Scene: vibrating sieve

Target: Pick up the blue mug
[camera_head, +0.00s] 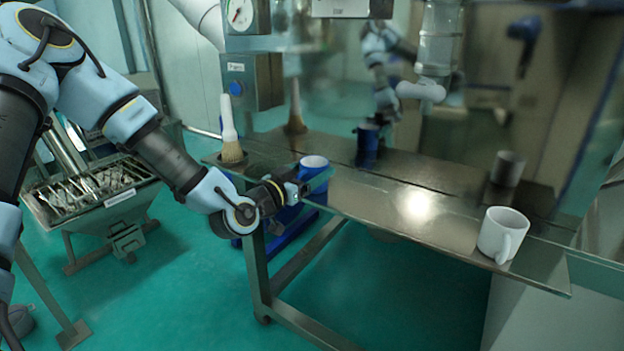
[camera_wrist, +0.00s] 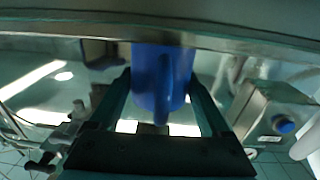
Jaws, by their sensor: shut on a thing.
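The blue mug (camera_head: 314,163), white inside, is upright at the left part of the steel shelf (camera_head: 390,206), near its front edge. My gripper (camera_head: 300,187) reaches it from the left and is shut on it. In the wrist view the blue mug (camera_wrist: 161,75) sits between the two fingers of my gripper (camera_wrist: 160,88), one on each side, with its handle facing the camera. My gripper hides the mug's lower part in the head view, so I cannot tell whether its base touches the shelf.
A white mug (camera_head: 503,234) stands at the shelf's right end. A brush (camera_head: 230,135) stands upright behind my gripper, at the shelf's left end. A grey control box (camera_head: 250,82) hangs above it. The shiny back panel mirrors these things. The shelf's middle is clear.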

